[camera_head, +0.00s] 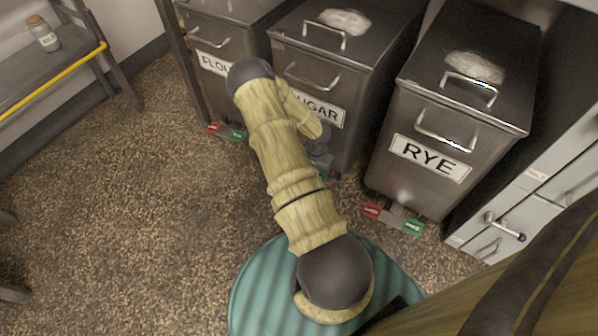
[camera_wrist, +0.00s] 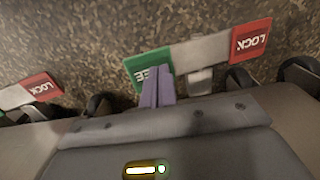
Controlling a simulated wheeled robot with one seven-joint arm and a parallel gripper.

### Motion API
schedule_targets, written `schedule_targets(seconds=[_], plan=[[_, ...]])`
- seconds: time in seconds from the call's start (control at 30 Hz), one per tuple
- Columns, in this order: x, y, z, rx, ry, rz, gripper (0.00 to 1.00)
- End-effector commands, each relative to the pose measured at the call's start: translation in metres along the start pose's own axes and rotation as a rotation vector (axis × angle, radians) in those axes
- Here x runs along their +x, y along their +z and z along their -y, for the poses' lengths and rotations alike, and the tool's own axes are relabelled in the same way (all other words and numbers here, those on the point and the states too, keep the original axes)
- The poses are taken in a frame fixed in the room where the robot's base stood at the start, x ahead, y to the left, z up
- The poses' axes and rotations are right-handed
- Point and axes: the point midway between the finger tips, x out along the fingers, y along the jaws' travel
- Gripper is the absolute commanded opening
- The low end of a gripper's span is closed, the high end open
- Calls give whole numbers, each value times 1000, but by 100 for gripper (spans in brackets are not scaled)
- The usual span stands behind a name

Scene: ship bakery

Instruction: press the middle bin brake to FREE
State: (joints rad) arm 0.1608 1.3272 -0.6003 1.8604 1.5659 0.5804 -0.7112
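The middle bin (camera_head: 345,85) is a steel bin labelled SUGAR, partly hidden behind my arm. Its brake pedal shows in the wrist view, with a green FREE pad (camera_wrist: 150,62) on the left and a red LOCK pad (camera_wrist: 250,41) on the right of a pale bar. In the head view only a bit of green shows by my gripper (camera_head: 320,152), low at the bin's front. In the wrist view my gripper's two purplish fingers (camera_wrist: 156,92) are together, empty, and overlap the near part of the FREE pad. I cannot tell whether they touch it or how the pedal is tilted.
The FLOUR bin (camera_head: 212,40) stands left and the RYE bin (camera_head: 405,115) right, each with a red-green pedal. Another red LOCK pad (camera_wrist: 40,88) shows at the wrist view's left. Drawers (camera_head: 540,175) stand at right. Open floor (camera_head: 130,200) lies left.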

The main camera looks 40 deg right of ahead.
Motion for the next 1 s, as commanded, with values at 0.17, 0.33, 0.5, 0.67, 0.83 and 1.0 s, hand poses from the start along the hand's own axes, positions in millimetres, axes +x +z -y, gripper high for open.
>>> schedule_targets(seconds=[0.17,0.33,0.5,0.67,0.83,1.0], plan=[[3,0,0,0,-1,0,0],[5,0,1,0,-1,0,0],[7,0,1,-1,-1,0,0],[9,0,1,-1,-1,0,0],[11,0,1,-1,-1,0,0],[13,0,1,-1,-1,0,0]])
